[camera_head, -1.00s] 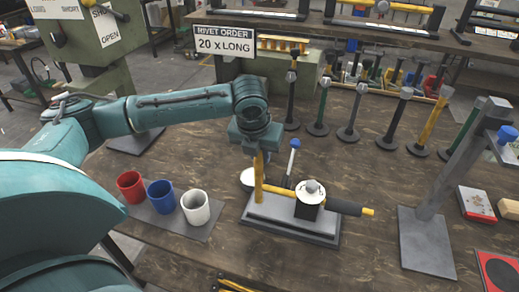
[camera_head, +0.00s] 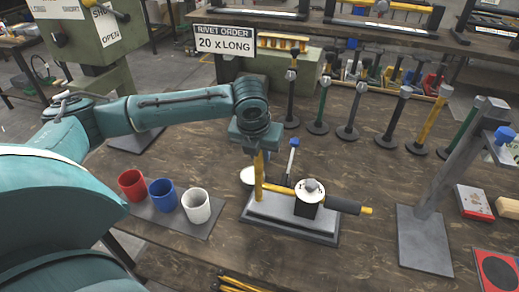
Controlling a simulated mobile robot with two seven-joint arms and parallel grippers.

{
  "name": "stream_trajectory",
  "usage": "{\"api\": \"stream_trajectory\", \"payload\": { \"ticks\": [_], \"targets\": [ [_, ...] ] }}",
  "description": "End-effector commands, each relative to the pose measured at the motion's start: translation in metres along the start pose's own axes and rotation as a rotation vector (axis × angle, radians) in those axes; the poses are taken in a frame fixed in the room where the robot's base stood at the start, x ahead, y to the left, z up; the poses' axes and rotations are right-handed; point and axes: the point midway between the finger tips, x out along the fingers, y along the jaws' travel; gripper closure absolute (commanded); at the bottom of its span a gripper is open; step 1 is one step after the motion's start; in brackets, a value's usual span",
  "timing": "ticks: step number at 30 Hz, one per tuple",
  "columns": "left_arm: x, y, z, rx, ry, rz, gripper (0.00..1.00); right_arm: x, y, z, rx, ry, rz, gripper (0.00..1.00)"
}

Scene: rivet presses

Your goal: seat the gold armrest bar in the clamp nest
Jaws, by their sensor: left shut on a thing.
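The gold armrest bar (camera_head: 281,189) lies roughly level across the clamp nest, with a black sleeve on its right part and a gold tip at the right end. The clamp nest has a grey base plate (camera_head: 290,222) and a black block with a pale round top (camera_head: 310,193) over the bar's middle. My left gripper (camera_head: 258,158) is above the bar's left part, shut on the bar. A gold upright piece stands directly below it; I cannot tell where it joins the bar. The fingertips and the bar's seat under the block are hidden. My right gripper is not in view.
Red, blue and white cups (camera_head: 195,205) stand on a mat at the left. A blue-topped handle (camera_head: 292,155) rises just behind the nest. A grey press stand (camera_head: 425,240) is at the right. Several upright posts (camera_head: 388,135) line the back. Bare table lies between nest and stand.

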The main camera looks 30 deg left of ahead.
Motion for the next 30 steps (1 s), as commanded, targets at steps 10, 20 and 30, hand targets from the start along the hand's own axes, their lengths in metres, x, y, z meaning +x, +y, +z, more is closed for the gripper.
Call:
{"api": "stream_trajectory", "payload": {
  "ticks": [10,20,30],
  "targets": [
    [-0.001,-0.001,0.001,-0.001,-0.002,-0.003,1.00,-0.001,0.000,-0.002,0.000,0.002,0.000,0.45],
    [0.005,-0.001,-0.001,-0.001,-0.001,-0.003,1.00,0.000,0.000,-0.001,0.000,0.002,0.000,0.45],
    [0.013,0.000,-0.004,-0.001,-0.001,-0.002,1.00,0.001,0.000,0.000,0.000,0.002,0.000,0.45]
  ]
}}
